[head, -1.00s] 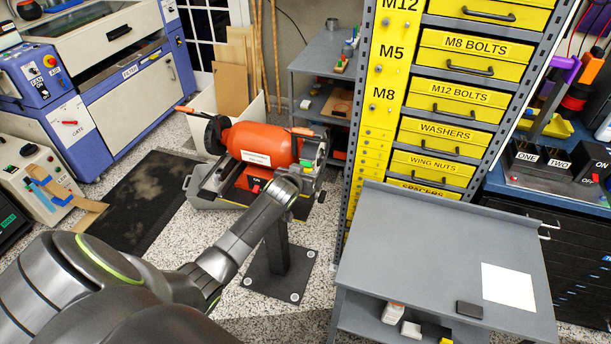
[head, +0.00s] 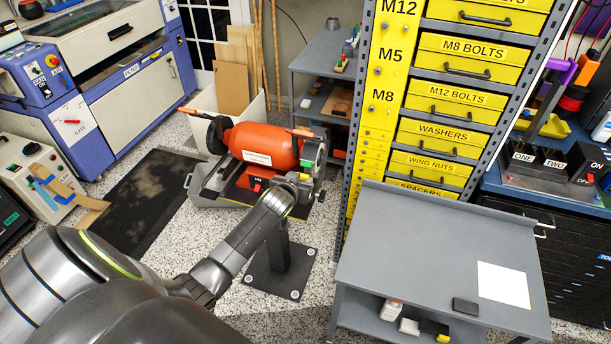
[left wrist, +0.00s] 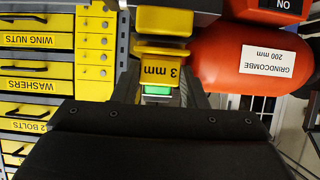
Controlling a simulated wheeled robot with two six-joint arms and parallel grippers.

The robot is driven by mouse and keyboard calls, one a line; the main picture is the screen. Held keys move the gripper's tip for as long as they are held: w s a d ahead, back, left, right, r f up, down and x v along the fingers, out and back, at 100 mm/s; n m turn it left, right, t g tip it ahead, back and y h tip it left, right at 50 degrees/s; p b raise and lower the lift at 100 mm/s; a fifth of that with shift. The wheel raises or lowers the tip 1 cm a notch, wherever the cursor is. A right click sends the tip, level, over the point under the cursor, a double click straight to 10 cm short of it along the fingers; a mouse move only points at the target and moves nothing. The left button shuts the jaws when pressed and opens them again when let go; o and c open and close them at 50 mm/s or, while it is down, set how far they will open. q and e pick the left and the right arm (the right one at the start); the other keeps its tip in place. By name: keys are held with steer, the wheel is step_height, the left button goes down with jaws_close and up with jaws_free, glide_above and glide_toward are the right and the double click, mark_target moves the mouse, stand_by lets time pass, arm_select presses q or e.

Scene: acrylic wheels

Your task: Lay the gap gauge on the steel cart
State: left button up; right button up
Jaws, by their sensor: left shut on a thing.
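The gap gauge (left wrist: 160,60) is a yellow stepped piece marked "3 mm", upside down in the left wrist view, with a green part below the label. My left gripper (left wrist: 157,88) is shut on it, with the dark fingers partly hidden behind a black plate. In the head view my left arm reaches to the front of the orange bench grinder (head: 265,143), and its wrist hides most of the gripper. The grey steel cart (head: 400,245) stands to the right, apart from the gripper. My right gripper is not in view.
A white sheet (head: 503,285) and a small dark block (head: 466,305) lie on the cart's right front; its left and middle are bare. Yellow drawers (head: 445,135) rise behind it. The grinder's pedestal base (head: 280,275) stands left of the cart.

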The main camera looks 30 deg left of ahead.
arm_select(q)
steer(key=shift+s+d+p, duration=0.15)
steer(key=shift+s+p, duration=0.2)
steer(key=shift+s, duration=0.3)
steer(key=shift+s+d+p, duration=0.15)
steer(key=shift+s+p, duration=0.15)
steer(key=shift+s, duration=0.3)
stand_by(1.0)
